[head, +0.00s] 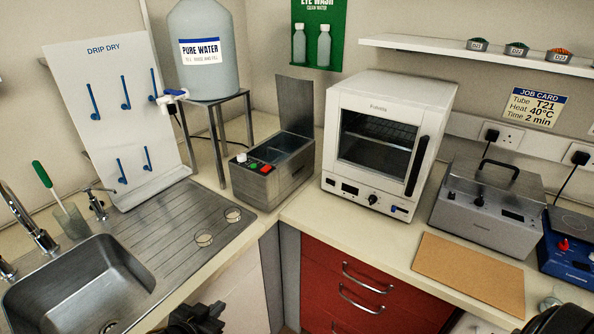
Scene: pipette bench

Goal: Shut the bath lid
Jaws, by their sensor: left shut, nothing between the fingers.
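The steel bath (270,185) stands in the counter corner, with red and green buttons and a small white knob on its front top. Its flat grey lid (294,103) stands upright at the back, so the basin is open from above. My left gripper (208,312) is at the bottom edge, in front of the counter and well below the bath. It is dark, partly cut off, shut and empty. My right gripper is not recognisable in view.
A stand with a water tank (208,55) is left of the bath, and a white oven (385,145) is close on its right. The sink (82,285) is at left. A steel box with a handled lid (490,185) and a brown board (468,272) are at right.

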